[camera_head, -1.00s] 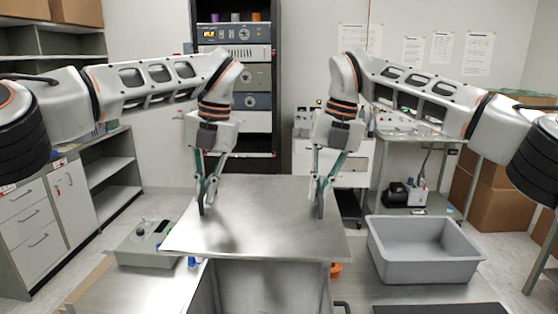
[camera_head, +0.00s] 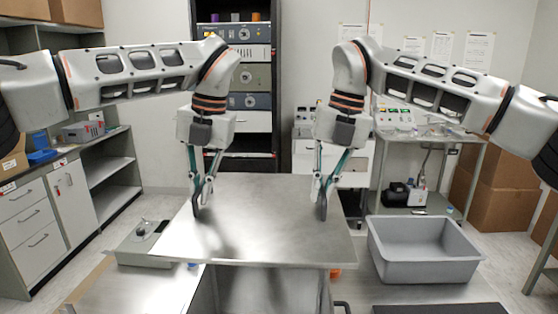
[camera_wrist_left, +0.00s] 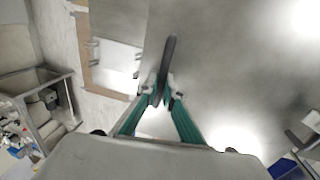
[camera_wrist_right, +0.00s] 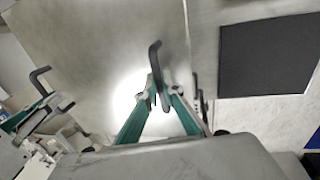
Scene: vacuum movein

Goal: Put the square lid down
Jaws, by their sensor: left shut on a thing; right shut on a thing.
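The square lid (camera_head: 262,222) is a flat, shiny metal plate with two dark handles, held level above an open metal chamber (camera_head: 265,290) at the table's front. My left gripper (camera_head: 198,196) is shut on the lid's left handle (camera_wrist_left: 170,50). My right gripper (camera_head: 322,198) is shut on its right handle (camera_wrist_right: 153,58). The lid covers most of the chamber in the head view; only its front part shows below the lid's front edge. I cannot tell how large the gap between them is.
A grey bin (camera_head: 425,265) stands right of the lid, with a dark mat (camera_head: 440,309) in front of it. A grey device with a dish on top (camera_head: 146,245) stands close to the lid's left edge. A rack of instruments (camera_head: 250,75) stands behind.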

